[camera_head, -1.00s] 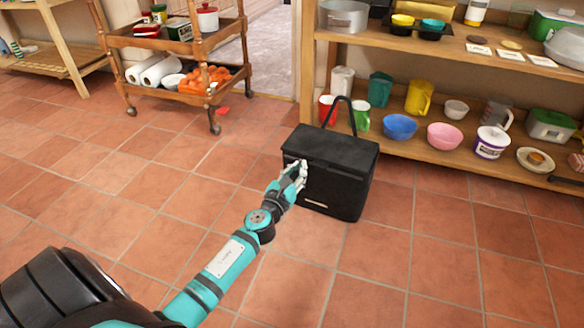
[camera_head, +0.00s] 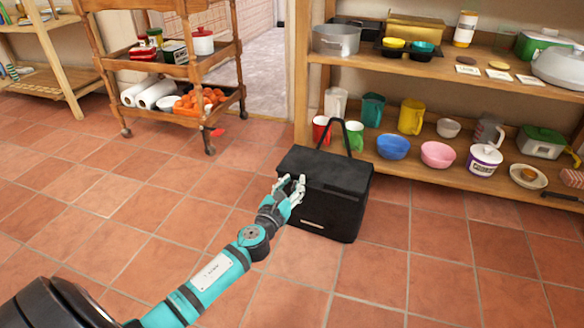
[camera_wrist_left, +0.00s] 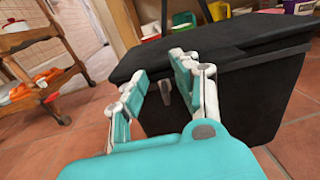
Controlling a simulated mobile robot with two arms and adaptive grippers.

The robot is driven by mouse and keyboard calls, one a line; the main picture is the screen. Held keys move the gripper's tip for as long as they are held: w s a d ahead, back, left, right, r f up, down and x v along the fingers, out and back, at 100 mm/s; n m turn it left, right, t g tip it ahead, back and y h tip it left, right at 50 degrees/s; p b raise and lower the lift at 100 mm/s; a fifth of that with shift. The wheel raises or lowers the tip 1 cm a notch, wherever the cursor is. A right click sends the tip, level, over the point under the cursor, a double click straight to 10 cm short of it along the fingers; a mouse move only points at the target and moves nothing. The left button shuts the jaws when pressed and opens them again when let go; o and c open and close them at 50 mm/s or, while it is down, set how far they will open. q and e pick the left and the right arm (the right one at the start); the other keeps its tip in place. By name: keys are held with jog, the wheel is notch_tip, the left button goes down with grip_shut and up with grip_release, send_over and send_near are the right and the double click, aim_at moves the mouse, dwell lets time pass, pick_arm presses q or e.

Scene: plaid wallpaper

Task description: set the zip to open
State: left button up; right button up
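The zip is on a black lidded bag (camera_head: 330,190) standing upright on the floor, its thin carry handle raised. Its lid looks shut. My left gripper (camera_head: 291,187) is at the bag's front left corner, just below the lid edge. The left wrist view shows the bag (camera_wrist_left: 235,90) close up and my left gripper (camera_wrist_left: 160,75) with its two fingers apart. A small grey tab (camera_wrist_left: 166,92), seemingly the zip pull, shows between the fingers under the lid edge. I cannot tell whether the fingers touch it. My right gripper is not in view.
A wooden shelf (camera_head: 460,180) with bowls, mugs and pots stands right behind the bag. A wooden trolley (camera_head: 180,68) with kitchen goods stands at the back left. The tiled floor (camera_head: 130,205) is clear to the left and in front of the bag.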

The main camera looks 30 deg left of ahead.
aim_at(292, 188)
pick_arm(q)
notch_tip(292, 188, up, 8)
jog(key=shift+f, duration=0.2)
jog(key=shift+c, duration=0.4)
